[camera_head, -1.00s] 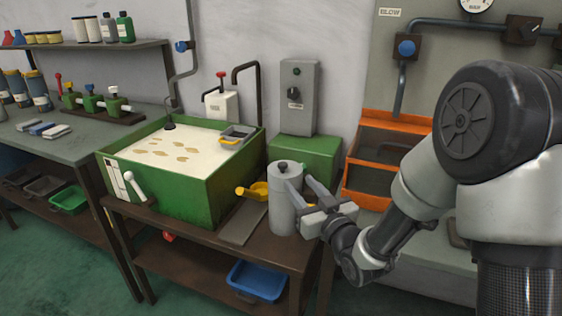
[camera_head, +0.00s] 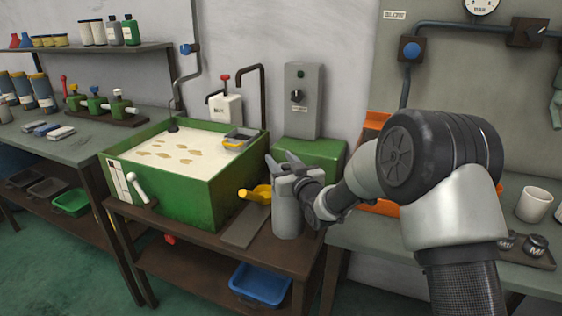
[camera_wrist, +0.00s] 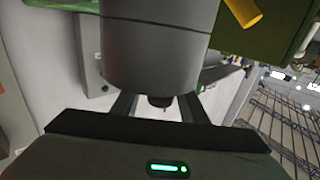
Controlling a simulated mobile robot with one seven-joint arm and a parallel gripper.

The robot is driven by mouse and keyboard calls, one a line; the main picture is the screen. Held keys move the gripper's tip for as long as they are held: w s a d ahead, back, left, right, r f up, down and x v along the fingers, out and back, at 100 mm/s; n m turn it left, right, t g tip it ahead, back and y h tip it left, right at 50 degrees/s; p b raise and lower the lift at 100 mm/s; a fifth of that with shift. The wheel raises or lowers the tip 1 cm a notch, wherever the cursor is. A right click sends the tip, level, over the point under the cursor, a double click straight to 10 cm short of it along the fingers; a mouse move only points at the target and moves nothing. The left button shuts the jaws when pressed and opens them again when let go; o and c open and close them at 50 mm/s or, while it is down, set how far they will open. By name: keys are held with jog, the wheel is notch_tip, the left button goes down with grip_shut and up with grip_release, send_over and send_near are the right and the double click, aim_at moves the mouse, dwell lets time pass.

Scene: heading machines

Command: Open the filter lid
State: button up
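The filter, a grey upright cylinder (camera_head: 287,218), stands on the brown bench at the right of the green tank. A yellow lever (camera_head: 258,193) sticks out at its left. My gripper (camera_head: 280,160) is at the filter's top and covers the lid from the head camera. In the wrist view the cylinder (camera_wrist: 157,55) appears upside down. A small dark knob (camera_wrist: 160,101) shows at its top end, between my two spread fingers (camera_wrist: 158,106). The fingers look open, with gaps beside the knob; I cannot tell whether they touch the lid.
The green tank (camera_head: 200,195) of pale liquid is at the left of the filter. A green block (camera_head: 310,153) and grey control box (camera_head: 303,100) are behind it. A blue bin (camera_head: 260,283) is below. An orange tray (camera_head: 378,120) is partly behind my arm.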

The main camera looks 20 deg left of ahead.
grip_shut()
jog(key=shift+r, duration=0.1)
